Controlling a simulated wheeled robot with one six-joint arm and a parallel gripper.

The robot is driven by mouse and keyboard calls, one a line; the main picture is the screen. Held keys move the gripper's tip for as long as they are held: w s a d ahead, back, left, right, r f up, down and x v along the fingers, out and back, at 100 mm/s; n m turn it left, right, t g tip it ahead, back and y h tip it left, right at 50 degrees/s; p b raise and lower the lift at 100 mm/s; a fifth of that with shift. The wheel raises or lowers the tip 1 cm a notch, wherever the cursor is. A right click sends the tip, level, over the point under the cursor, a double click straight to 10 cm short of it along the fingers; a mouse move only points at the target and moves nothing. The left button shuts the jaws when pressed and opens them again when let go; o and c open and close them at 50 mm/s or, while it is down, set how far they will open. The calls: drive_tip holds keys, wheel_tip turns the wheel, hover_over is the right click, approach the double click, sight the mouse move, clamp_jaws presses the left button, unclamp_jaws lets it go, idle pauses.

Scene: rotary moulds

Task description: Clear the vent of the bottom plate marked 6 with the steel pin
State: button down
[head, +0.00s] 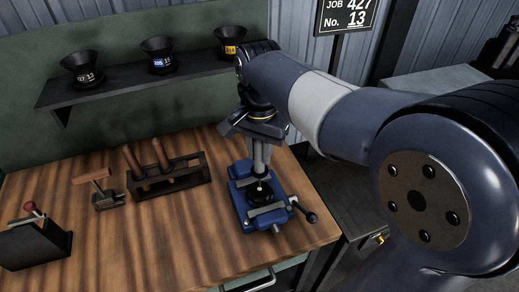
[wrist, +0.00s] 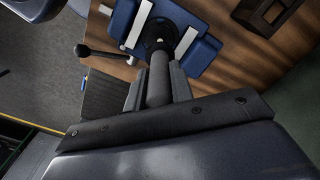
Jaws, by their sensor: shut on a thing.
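My gripper (head: 262,160) is above the blue vise (head: 240,207), pointing down, and is shut on a dark cylindrical handle (wrist: 159,78), which looks like the grip of the steel pin. In the wrist view, the handle lies between the two grey fingers and points at a round black plate (wrist: 158,30) between the pale jaws of the vise (wrist: 198,54). The plate also shows in the head view (head: 259,195). I cannot read a 6 on it, and its vent is not clear. I cannot tell whether the pin's tip touches the plate.
The vise handle (head: 305,211) sticks out to the right. A dark rack (head: 190,172) with wooden-handled tools, a mallet (head: 95,180) and a dark block (head: 38,243) with a red knob stand left. A shelf (head: 110,90) holds three black cups. The bench front (head: 140,245) is clear.

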drive_tip(key=shift+f, duration=0.6)
idle(1.7)
wheel_tip(320, 180, up, 7)
drive_tip(key=p, duration=0.6)
drive_tip(key=shift+r, duration=0.1)
idle(0.7)
